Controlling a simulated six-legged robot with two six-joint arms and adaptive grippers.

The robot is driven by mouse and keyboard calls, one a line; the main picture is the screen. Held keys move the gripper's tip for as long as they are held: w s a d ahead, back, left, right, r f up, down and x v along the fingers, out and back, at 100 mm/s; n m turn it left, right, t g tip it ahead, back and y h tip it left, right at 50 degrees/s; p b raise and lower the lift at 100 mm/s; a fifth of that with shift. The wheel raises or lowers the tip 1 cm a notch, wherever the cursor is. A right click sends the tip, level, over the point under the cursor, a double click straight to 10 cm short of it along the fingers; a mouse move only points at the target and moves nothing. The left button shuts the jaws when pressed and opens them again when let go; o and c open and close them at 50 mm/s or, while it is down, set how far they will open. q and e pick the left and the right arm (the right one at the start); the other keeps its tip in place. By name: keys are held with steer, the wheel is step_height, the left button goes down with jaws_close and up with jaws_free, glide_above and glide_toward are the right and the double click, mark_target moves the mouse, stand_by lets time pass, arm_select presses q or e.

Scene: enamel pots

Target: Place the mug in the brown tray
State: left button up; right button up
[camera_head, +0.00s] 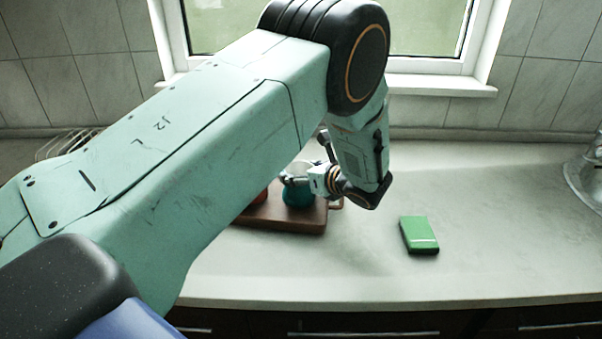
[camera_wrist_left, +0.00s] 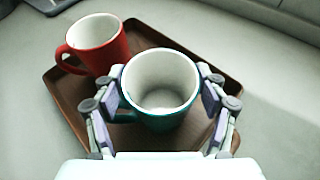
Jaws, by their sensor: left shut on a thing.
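A teal mug (camera_wrist_left: 160,84) with a pale inside is between the fingers of my left gripper (camera_wrist_left: 161,95), which is shut on it. The mug is upright and over the brown tray (camera_wrist_left: 62,92); I cannot tell whether it touches the tray floor. In the head view the teal mug (camera_head: 298,197) shows under my left gripper (camera_head: 296,181), and the brown tray (camera_head: 290,223) is partly hidden by my left arm. A red mug (camera_wrist_left: 97,44) stands on the tray to the left of the teal mug. My right gripper is not in view.
A green box (camera_head: 419,235) lies on the counter right of the tray. A wire rack (camera_head: 66,143) is at the far left, and a glass object (camera_head: 586,175) is at the right edge. The counter between the green box and the glass object is clear.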

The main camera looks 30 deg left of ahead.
arm_select(q)
steer(key=o, duration=0.9)
steer(key=shift+s, duration=0.1)
steer(key=o, duration=0.3)
steer(key=shift+s+r, duration=0.1)
steer(key=shift+s, duration=0.05)
steer(key=shift+o, duration=1)
